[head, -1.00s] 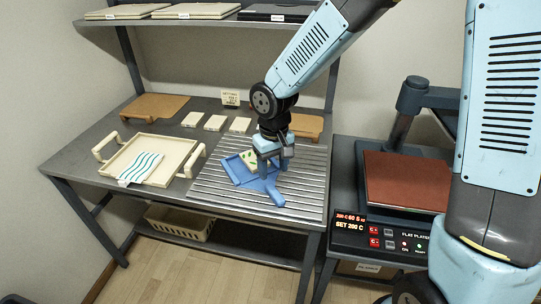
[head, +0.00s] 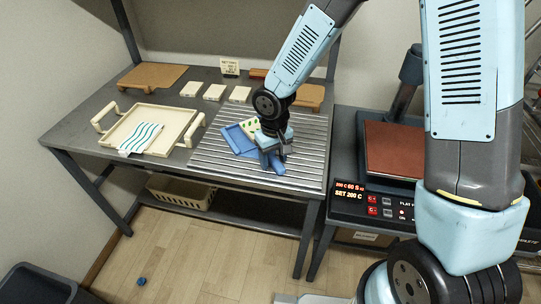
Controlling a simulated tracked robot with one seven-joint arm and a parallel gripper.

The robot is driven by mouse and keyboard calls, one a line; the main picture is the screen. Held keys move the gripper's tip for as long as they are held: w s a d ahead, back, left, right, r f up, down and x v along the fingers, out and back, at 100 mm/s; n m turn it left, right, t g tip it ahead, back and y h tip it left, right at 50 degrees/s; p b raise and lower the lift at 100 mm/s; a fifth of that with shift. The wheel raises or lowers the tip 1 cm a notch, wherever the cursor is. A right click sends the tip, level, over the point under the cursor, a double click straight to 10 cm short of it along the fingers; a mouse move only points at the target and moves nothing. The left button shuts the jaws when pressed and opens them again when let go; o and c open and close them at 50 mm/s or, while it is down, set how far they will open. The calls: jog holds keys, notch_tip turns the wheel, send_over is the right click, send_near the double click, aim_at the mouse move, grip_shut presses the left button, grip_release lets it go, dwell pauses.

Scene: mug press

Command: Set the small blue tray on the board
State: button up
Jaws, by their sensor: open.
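The small blue tray (head: 236,138) lies on the grey ridged rack at the right part of the table. Its blue handle (head: 277,167) points toward the table's front edge. A pale piece with green spots (head: 250,127) lies in the tray. My gripper (head: 276,153) is open and pointed down at the handle end, hiding part of the tray. Whether its fingers touch the handle cannot be told. One brown board (head: 153,76) lies at the back left of the table. Another brown board (head: 308,95) is at the back right, partly hidden by my arm.
A cream tray (head: 190,132) with handles and a striped cloth (head: 140,137) stands at the left. Several pale blocks (head: 214,91) and a small sign (head: 230,66) sit at the back. A flat press (head: 390,150) stands right. A blue bit (head: 142,281) lies on the floor.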

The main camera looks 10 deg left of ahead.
jog(key=shift+c, duration=0.4)
grip_shut()
jog(key=shift+w, duration=0.1)
